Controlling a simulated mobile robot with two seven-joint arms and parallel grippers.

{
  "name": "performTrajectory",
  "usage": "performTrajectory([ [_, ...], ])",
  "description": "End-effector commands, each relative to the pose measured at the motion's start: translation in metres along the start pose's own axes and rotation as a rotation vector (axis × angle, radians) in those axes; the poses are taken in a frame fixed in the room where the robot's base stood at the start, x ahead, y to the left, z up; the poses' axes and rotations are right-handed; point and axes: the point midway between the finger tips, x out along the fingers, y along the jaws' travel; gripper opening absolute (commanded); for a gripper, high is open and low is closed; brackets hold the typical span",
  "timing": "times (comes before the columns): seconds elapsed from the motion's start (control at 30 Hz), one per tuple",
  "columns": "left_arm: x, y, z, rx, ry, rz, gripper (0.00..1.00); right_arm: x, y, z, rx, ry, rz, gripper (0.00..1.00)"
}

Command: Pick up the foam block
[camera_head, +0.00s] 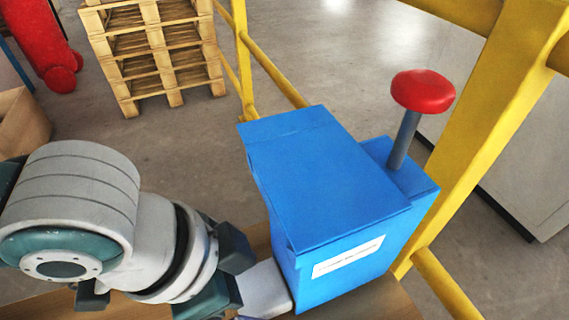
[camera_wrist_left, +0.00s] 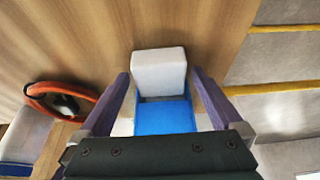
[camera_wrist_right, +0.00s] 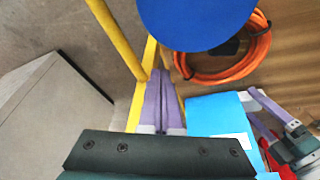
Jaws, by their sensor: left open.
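A whitish block (camera_wrist_left: 158,70), which I take as the foam block, is on the wooden table in the left wrist view, with a blue surface directly below it in the picture. I cannot tell whether that blue belongs to it. In the head view a pale piece (camera_head: 264,290) shows between my left gripper and the blue box (camera_head: 330,185). My left gripper (camera_wrist_left: 160,78) is open, its purple fingers on either side of the block with gaps visible. My right gripper (camera_wrist_right: 162,76) is shut and empty, away from the block; it is not in the head view.
The blue box carries a red knob (camera_head: 423,91) on a grey post and stands close to the right of the block. An orange cable coil (camera_wrist_right: 235,68) and a blue disc (camera_wrist_right: 195,20) are near. Yellow rails (camera_head: 500,110) run behind; wooden pallets (camera_head: 155,50) stand farther back.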

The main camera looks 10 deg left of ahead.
Motion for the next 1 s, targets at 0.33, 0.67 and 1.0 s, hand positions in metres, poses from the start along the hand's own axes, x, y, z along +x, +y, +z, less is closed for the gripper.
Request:
performTrajectory([
  [0.33, -0.0007, 0.0, -0.0004, 0.0, 0.0, 0.0, 0.82, -0.0005, 0.0001, 0.0001, 0.0, -0.001, 0.0, 0.0],
  [0.67, -0.0007, 0.0, -0.0002, 0.0, 0.0, 0.0, 0.45, -0.0004, 0.0002, 0.0003, 0.001, -0.001, 0.0, 0.0],
  [1.0, -0.0007, 0.0, -0.0003, 0.0, 0.0, 0.0, 0.22, -0.0004, 0.0002, 0.0004, 0.001, -0.002, 0.0, 0.0],
])
